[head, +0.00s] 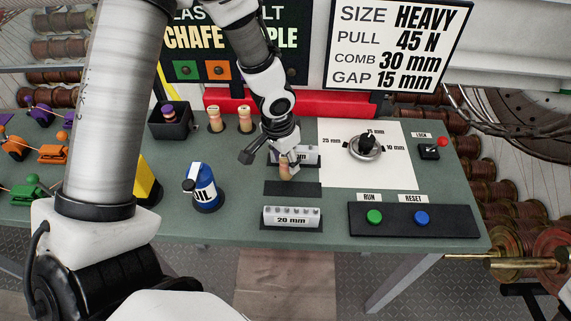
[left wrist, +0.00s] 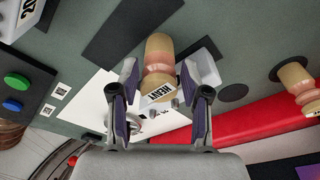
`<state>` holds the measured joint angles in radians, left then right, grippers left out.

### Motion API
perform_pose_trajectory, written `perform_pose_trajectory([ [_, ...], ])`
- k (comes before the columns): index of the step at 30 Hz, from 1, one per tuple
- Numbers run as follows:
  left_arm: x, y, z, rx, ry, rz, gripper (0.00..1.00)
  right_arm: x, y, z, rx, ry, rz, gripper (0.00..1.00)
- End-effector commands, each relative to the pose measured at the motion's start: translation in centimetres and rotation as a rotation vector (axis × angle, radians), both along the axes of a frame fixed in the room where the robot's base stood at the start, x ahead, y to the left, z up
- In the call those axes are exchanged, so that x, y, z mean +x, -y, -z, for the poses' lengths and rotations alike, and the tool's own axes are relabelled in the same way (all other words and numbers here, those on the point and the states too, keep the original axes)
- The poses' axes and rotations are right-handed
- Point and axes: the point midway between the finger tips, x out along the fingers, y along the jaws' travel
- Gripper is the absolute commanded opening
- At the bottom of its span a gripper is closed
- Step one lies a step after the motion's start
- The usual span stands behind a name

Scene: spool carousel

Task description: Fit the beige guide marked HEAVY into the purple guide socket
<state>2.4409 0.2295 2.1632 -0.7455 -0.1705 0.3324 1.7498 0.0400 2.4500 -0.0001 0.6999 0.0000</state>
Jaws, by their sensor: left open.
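The beige guide (head: 286,173) has a HEAVY label, readable in the left wrist view (left wrist: 159,55). It stands in front of a pale comb block (head: 312,156) on the bench; whether it touches the block I cannot tell. My left gripper (head: 285,158) is directly over the guide, pointing down. In the left wrist view its open fingers (left wrist: 160,95) are on either side of the guide's labelled end. Purple parts (head: 40,108) show at the far left of the bench; I cannot make out a socket there. My right gripper is not in view.
Two similar guides (head: 230,119) stand behind, beside a black bin (head: 170,120). A blue oil bottle (head: 203,188) and a yellow object (head: 147,180) stand left. A 20 mm comb (head: 291,217) is in front. A button panel (head: 398,218) and dial (head: 366,146) are right.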

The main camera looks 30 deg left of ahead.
Motion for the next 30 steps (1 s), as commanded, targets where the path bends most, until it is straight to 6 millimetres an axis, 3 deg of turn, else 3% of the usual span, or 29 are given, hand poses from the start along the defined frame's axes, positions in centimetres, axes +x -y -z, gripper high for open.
perform_pose_trajectory([
  [4, 0.0, 0.0, -0.1, 0.001, 0.001, 0.0, 0.43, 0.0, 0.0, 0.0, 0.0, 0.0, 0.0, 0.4],
  [6, 0.0, 0.0, -0.1, 0.001, 0.001, 0.0, 0.18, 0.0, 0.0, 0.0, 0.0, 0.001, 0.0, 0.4],
  [8, 0.0, 0.0, -0.1, 0.001, 0.001, 0.0, 0.0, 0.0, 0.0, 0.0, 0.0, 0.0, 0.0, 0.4],
  [19, 0.1, 0.0, -1.0, 0.001, 0.003, 0.0, 0.0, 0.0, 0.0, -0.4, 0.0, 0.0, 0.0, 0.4],
  [25, 0.2, 0.0, -5.4, 0.001, 0.007, -0.002, 0.0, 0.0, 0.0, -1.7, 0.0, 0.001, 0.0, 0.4],
  [30, 0.1, 0.0, -8.6, 0.002, 0.006, -0.001, 0.0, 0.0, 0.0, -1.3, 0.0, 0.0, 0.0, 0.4],
])
